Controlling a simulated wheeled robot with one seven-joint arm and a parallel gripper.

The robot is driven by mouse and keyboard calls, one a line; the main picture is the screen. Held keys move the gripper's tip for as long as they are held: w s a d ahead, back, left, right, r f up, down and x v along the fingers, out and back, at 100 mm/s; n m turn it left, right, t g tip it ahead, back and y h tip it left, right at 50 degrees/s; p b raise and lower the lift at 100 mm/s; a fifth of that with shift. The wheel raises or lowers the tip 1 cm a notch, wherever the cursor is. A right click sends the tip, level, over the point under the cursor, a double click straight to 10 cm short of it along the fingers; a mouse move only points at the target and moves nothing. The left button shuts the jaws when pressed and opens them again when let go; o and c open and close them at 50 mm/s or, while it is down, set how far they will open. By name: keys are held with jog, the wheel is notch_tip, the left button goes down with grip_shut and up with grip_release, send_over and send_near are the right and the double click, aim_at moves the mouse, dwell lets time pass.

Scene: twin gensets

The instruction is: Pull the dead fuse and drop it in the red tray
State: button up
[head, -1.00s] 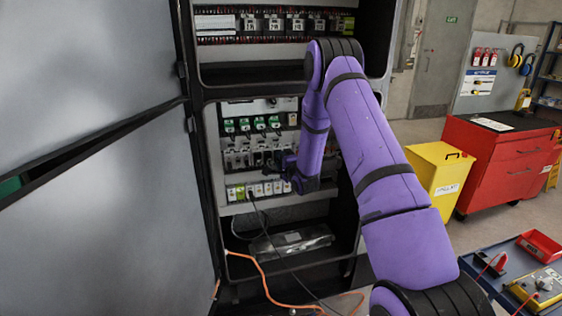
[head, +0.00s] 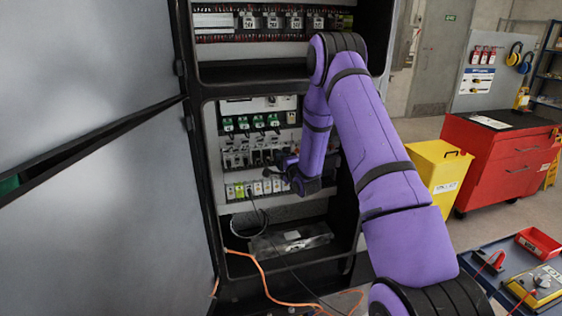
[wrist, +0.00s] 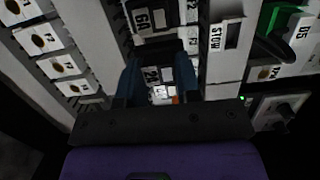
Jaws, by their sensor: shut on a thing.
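My gripper (wrist: 158,76) is in front of a row of modules inside the open cabinet. In the wrist view its two dark fingers are closed on either side of a narrow fuse body (wrist: 152,75) with a white label. A small white and orange spot shows just below the label. Whether the fuse is still seated cannot be told. In the head view my purple wrist hides part of this row, and the gripper (head: 280,160) shows only as a dark shape. The red tray (head: 539,243) sits on the blue-grey surface at lower right.
Rows of labelled modules (wrist: 50,65) and a STOW slot (wrist: 226,37) flank the gripper. The cabinet door (head: 95,200) stands open at left. Cables (head: 262,270) hang below. A yellow bin (head: 437,180) and red tool cabinet (head: 495,165) stand at right.

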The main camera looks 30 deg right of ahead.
jog(key=shift+s, duration=0.1)
jog(key=shift+s+a, duration=0.25)
jog(key=shift+s, duration=0.5)
jog(key=shift+s+a, duration=0.2)
jog(key=shift+s, duration=0.6)
jog(key=shift+s+a, duration=0.25)
jog(key=shift+s, duration=0.5)
